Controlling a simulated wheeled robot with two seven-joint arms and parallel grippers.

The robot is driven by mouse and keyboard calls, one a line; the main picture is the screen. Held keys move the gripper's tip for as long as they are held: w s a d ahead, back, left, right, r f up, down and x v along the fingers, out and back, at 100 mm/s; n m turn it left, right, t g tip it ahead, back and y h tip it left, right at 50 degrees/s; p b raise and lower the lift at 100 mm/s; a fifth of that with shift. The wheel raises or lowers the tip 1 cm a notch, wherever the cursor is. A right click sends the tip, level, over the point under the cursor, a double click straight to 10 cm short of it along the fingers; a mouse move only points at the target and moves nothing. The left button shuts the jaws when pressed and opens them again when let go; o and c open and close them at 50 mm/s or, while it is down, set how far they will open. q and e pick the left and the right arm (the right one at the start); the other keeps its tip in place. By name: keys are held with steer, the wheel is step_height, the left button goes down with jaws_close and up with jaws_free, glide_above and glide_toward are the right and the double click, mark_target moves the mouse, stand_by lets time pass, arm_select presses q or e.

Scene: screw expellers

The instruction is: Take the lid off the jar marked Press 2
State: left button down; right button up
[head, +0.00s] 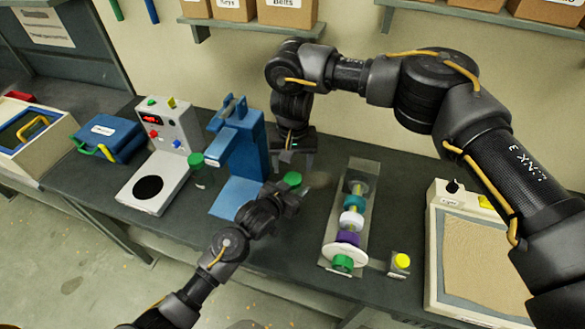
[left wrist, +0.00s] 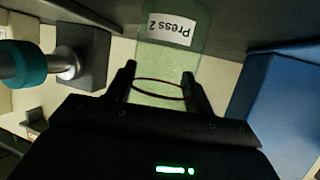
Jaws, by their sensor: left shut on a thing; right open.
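A clear glass jar labelled Press 2 (left wrist: 165,58) is between the fingers of my left gripper (left wrist: 160,80) in the left wrist view. A thin dark red ring circles the glass between the fingers. The left gripper also shows in the head view (head: 284,194), shut on the jar. A green lid (head: 292,179) shows just beyond it; the glass below is mostly hidden. My right gripper (head: 296,160) is open and empty, pointing down a little above and behind the green lid. I cannot tell whether it touches the lid.
A blue press (head: 240,150) stands left of the grippers. Another green-lidded jar (head: 197,161) is beside the white control unit (head: 165,150). A screw assembly on a tray (head: 368,180) and a small yellow-topped block (head: 400,263) are to the right.

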arm_select(q)
steer(key=shift+c, duration=2.4)
jaws_free()
arm_select(e)
steer(key=shift+f+b, duration=0.85)
arm_select(q)
steer(key=v, duration=1)
steer(key=shift+s+a, duration=0.25)
steer(key=shift+s, duration=0.05)
arm_select(e)
steer(key=shift+f, duration=0.1)
